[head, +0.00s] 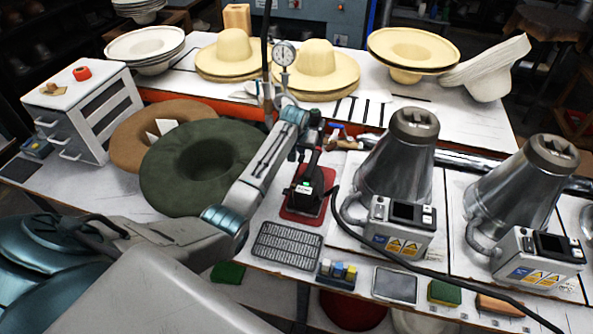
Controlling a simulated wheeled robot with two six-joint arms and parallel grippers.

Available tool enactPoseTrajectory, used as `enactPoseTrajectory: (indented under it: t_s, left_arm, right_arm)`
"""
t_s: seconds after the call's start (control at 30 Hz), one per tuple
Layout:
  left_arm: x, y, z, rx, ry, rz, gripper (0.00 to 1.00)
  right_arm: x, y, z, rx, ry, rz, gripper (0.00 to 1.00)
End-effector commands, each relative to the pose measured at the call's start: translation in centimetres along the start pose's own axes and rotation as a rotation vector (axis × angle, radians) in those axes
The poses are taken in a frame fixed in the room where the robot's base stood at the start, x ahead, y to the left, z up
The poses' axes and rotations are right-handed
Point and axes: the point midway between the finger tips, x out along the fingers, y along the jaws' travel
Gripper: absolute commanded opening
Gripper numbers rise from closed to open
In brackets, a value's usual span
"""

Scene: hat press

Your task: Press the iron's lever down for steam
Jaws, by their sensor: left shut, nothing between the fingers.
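The iron (305,193) is dark, with a small green light, and stands on a red pad (291,214) near the middle of the table in the head view. My left arm reaches in from the left and bends over behind the iron. My left gripper (313,158) is shut and empty, pointing down at the iron's top rear. The dark gripper and the dark iron overlap, so I cannot tell whether the fingertips touch the lever. The lever itself is not clearly distinguishable. My right gripper is not in view.
Two metal steamers (398,165) (520,195) stand right of the iron, with a black hose in front. A green hat (165,165) lies left of my forearm. A metal grid (287,245) and small blocks (338,272) lie in front. Straw hats (310,65) fill the back table.

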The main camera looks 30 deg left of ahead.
Motion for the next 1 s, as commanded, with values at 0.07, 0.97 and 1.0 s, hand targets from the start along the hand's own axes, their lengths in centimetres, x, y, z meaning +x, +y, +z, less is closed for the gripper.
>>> enactPoseTrajectory:
  t_s: [0.07,0.97,1.0]
  left_arm:
    - [0.0,0.0,0.0,0.000,0.000,0.000,0.00]
    - [1.0,0.0,0.4,0.000,-0.001,0.000,0.00]
    - [1.1,0.0,0.5,0.000,-0.001,0.000,0.00]
  right_arm:
    - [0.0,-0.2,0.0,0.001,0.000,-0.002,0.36]
    - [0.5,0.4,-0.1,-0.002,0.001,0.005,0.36]
    - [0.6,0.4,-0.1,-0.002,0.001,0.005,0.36]
